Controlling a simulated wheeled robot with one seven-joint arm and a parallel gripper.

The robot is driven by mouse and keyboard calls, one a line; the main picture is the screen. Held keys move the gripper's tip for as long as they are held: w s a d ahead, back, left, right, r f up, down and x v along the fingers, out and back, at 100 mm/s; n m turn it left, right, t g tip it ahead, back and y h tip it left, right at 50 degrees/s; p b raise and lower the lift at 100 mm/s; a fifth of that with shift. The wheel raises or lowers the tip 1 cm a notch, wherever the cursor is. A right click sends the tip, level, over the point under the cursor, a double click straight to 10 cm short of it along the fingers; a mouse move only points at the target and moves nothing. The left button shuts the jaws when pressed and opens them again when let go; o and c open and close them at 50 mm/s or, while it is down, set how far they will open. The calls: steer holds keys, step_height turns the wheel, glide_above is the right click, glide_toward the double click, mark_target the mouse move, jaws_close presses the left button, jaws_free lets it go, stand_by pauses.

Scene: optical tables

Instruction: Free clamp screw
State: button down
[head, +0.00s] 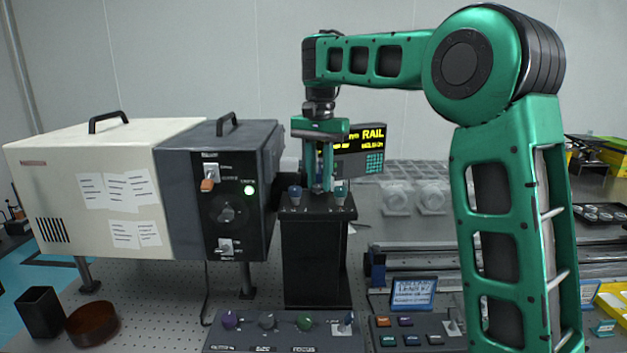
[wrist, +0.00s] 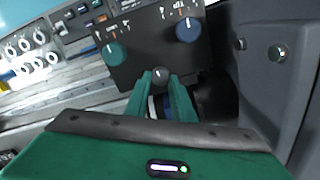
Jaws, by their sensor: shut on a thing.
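A small grey round screw head (wrist: 161,74), which looks like the clamp screw, sits near the edge of a black panel in the wrist view. My gripper (wrist: 160,82) has its two green fingers on either side of it and is shut on it. In the head view my gripper (head: 319,188) points straight down at the top of the black pedestal (head: 316,255), between two knobs. A blue knob (wrist: 187,28) and a green knob (wrist: 113,52) stand on the same panel, apart from the fingers.
A cream and dark grey housing (head: 218,185) stands close left of the pedestal. A display reading RAIL (head: 362,145) is behind my gripper. Control panels (head: 280,328) lie in front. A black bin (head: 40,313) and a brown round dish (head: 92,324) stand at the front left.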

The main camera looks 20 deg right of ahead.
mark_target(317, 184)
steer(key=shift+w+a+r, duration=0.1)
steer(key=shift+a, duration=0.2)
steer(key=c, duration=1.5)
jaws_free()
steer(key=shift+a, duration=0.1)
steer(key=shift+m, duration=0.3)
steer(key=shift+d, duration=0.2)
step_height(317, 184, up, 11)
steer(key=shift+w+f, duration=0.1)
steer(key=shift+f, duration=0.1)
